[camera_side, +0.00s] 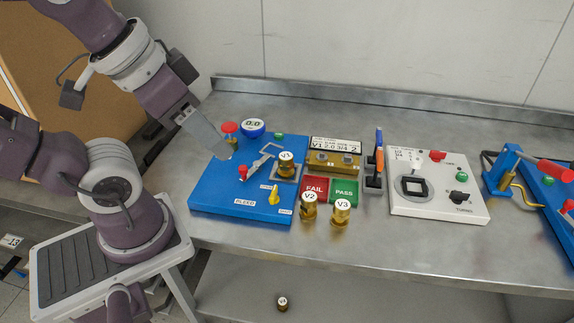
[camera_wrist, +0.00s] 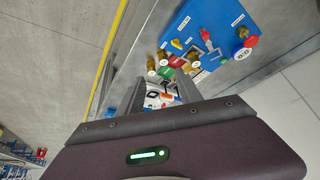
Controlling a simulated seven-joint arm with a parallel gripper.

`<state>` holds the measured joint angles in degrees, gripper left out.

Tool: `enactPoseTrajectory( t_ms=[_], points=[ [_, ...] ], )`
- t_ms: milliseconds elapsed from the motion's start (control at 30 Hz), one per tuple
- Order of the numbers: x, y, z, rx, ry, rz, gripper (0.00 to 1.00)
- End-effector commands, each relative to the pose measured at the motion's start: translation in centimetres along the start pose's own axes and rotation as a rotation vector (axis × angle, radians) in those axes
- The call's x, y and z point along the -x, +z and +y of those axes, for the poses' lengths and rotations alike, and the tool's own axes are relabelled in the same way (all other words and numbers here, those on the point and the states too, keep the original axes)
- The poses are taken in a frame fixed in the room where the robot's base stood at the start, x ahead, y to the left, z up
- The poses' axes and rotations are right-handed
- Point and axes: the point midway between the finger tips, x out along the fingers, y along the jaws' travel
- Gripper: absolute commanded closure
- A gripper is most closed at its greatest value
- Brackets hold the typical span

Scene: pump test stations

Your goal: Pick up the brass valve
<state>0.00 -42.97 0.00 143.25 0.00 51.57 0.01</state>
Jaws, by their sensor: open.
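Several brass valves with white caps are in view. One marked V1 (camera_side: 286,165) sits on the blue board marked BLEED (camera_side: 220,200). Those marked V2 (camera_side: 309,207) and V3 (camera_side: 341,210) stand upright on the bench before the red and green pads. A smaller-looking one (camera_side: 282,303) stands on a lower surface, its label unreadable. My gripper (camera_side: 226,154) is open and empty, above the back left of the blue board, apart from every valve. In the wrist view my gripper (camera_wrist: 158,88) points toward the bench, with V1 (camera_wrist: 191,56), V2 (camera_wrist: 162,54) and V3 (camera_wrist: 152,63) beyond.
The blue board carries a gauge (camera_side: 253,127), a red knob (camera_side: 229,128) and a yellow lever (camera_side: 274,195). A red FAIL pad (camera_side: 315,184), a green PASS pad (camera_side: 345,185), markers (camera_side: 379,155) and a white test panel (camera_side: 430,205) stand right. The front bench strip is bare.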

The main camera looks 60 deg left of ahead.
Motion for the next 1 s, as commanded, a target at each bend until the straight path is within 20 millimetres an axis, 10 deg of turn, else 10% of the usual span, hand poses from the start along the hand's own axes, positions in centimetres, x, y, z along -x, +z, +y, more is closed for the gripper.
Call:
enactPoseTrajectory(
  t_ms=[200, 567, 800, 1000],
  points=[
    [0.0, 0.0, 0.0, 0.000, 0.000, 0.000, 0.41],
    [-0.7, -1.5, -0.6, -0.103, -0.020, -0.041, 0.41],
    [-9.7, -10.1, -5.7, -0.856, 0.013, -0.314, 0.41],
    [-19.7, -12.0, -10.3, -1.384, 0.204, -0.456, 0.41]
  ],
)
